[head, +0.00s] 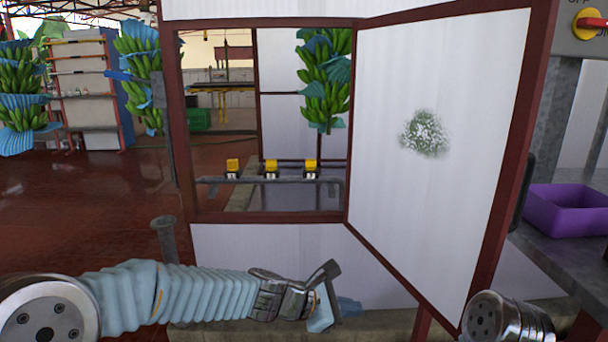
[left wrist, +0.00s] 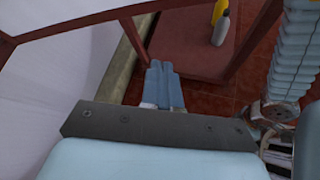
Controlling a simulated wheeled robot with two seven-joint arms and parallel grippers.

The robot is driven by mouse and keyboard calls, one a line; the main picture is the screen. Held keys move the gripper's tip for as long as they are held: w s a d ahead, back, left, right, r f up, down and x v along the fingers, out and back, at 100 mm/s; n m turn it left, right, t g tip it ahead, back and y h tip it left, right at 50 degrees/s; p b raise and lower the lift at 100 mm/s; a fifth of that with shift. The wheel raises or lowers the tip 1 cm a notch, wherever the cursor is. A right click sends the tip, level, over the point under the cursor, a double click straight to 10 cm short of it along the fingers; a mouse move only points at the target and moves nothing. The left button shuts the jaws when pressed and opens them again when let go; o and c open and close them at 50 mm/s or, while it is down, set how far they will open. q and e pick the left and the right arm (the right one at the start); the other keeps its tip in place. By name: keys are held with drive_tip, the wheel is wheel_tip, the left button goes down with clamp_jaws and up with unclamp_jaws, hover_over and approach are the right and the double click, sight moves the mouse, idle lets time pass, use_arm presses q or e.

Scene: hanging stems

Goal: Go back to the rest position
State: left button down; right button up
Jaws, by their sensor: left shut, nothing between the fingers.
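My left arm comes in from the left in a pale blue ribbed sleeve. Its gripper (head: 348,307) is low in the middle of the head view, in front of the white lower panel. In the left wrist view the blue fingers (left wrist: 163,70) lie together, shut and empty, over red floor. A metal part of my right arm shows at the lower right of the head view; the right gripper is out of view. A banana stem (head: 325,90) with blue covers hangs behind the frame opening.
A white panel door (head: 440,140) with a red-brown frame stands open right of the opening. A purple crate (head: 568,211) sits on a grey table at the right. Yellow-topped devices (head: 271,168) stand in a row behind the opening. A bottle (left wrist: 221,28) stands on a reddish low shelf.

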use_arm(q)
drive_tip(key=s+a+f+m+g+y, duration=0.1)
drive_tip(key=s+a+f+m+y, duration=0.1)
drive_tip(key=a+f, duration=0.5)
drive_tip(key=s+a+f+m+y, duration=0.2)
drive_tip(key=a+f+m, duration=0.1)
drive_tip(key=f, duration=0.8)
drive_tip(key=s+a+f+m+g+y, duration=0.1)
drive_tip(key=s+a+f+m+y, duration=0.15)
drive_tip(key=a+f, duration=0.4)
drive_tip(key=s+a+f+m, duration=0.2)
drive_tip(key=s+f+m, duration=0.2)
drive_tip(key=s+f, duration=0.2)
drive_tip(key=s+a+f+m+g, duration=0.1)
drive_tip(key=s+a+f+m, duration=0.2)
drive_tip(key=s+f, duration=0.4)
drive_tip(key=shift+s+m+g, duration=0.3)
drive_tip(key=shift+s+m, duration=0.45)
drive_tip(key=shift+m, duration=0.1)
drive_tip(key=shift+a+y, duration=0.15)
drive_tip(key=shift+y, duration=0.1)
